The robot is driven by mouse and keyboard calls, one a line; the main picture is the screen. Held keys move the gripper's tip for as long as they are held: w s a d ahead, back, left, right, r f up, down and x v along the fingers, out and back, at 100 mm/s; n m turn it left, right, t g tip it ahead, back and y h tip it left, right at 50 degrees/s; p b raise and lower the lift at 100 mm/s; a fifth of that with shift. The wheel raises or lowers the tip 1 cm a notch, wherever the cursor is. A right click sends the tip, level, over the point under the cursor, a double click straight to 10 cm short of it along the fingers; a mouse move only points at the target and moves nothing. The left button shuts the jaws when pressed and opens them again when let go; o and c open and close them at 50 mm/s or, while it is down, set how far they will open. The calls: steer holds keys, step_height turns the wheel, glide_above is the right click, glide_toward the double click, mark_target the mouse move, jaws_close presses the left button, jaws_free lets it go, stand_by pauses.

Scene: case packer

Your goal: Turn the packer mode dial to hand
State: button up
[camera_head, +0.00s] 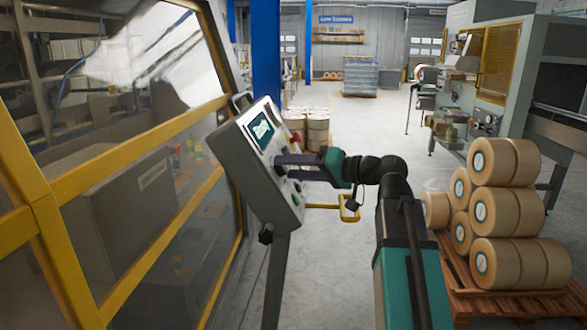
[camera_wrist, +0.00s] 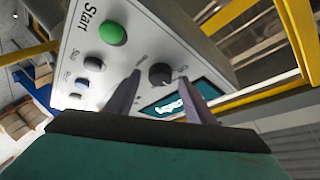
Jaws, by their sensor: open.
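The packer's control panel (camera_head: 248,147) is a grey tilted box with a screen (camera_head: 261,131) and several buttons. In the wrist view its mode dial (camera_wrist: 159,74) is a round black knob on the white panel face, beside the small screen (camera_wrist: 172,101). Its pointer and lettering are too small to read. My gripper (camera_head: 280,160) reaches the panel from the right. In the wrist view the open gripper (camera_wrist: 158,74) has one finger on each side of the dial. I cannot tell whether the fingers touch it. In the head view my gripper hides the dial.
A green Start button (camera_wrist: 112,33) and smaller buttons (camera_wrist: 94,64) sit near the dial. The yellow-framed glass guard (camera_head: 130,160) stands left of the panel. A pallet (camera_head: 515,303) with stacked tape rolls (camera_head: 505,210) stands at the right. The floor behind is mostly clear.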

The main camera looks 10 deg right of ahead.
steer(key=b+v, duration=0.3)
steer(key=v, duration=1.1)
steer(key=shift+f, duration=0.1)
stand_by(0.7)
